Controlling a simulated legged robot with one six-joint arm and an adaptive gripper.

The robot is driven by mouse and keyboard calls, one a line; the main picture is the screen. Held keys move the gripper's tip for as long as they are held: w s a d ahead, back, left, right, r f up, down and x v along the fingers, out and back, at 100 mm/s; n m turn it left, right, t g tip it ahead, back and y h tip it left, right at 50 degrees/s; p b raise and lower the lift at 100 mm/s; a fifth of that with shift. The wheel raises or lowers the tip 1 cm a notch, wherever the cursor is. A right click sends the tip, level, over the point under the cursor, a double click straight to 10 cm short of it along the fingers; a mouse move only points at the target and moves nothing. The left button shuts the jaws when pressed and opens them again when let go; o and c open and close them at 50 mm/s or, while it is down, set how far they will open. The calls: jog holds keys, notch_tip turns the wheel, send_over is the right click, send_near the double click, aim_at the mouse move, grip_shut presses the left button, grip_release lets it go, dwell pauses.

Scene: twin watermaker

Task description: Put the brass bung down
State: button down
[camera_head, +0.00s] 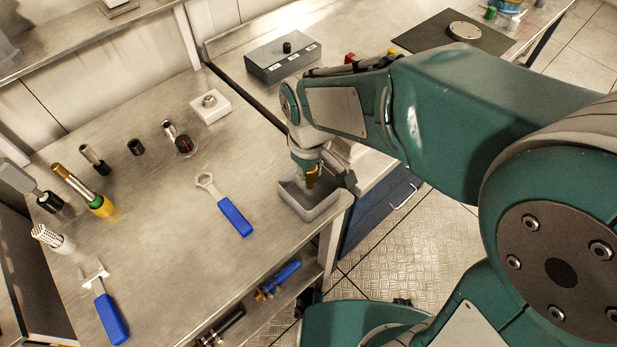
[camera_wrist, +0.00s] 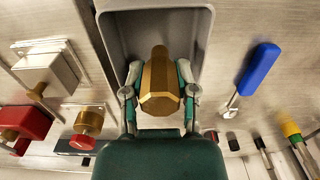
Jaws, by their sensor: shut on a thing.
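The brass bung (camera_wrist: 160,88) is held between the two fingers of my gripper (camera_wrist: 160,95) in the wrist view. Its faceted head faces the camera and a narrower round end points away. My gripper is shut on it. In the head view my gripper (camera_head: 312,182) points down over a small grey tray (camera_head: 312,207) at the right edge of the bench, with the brass bung (camera_head: 313,170) showing at its fingers. The tray (camera_wrist: 207,22) lies beyond the bung in the wrist view. I cannot tell whether the bung touches the tray's floor.
A blue-handled wrench (camera_head: 234,217) lies left of the tray on the steel bench (camera_head: 150,235). Several fittings and tools stand farther left. A grey control box (camera_head: 284,65) sits on the counter behind. The bench's front edge is close to the tray.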

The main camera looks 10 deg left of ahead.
aim_at(309, 182)
jog(key=shift+w+a+f, duration=0.1)
jog(key=shift+w+f, duration=0.05)
jog(key=shift+f, duration=0.8)
jog(key=shift+w+f, duration=0.1)
jog(key=shift+f, duration=0.8)
jog(key=shift+c, duration=2)
grip_release()
jog(key=shift+f, duration=0.1)
notch_tip(309, 182, up, 12)
jog(key=shift+r, duration=0.15)
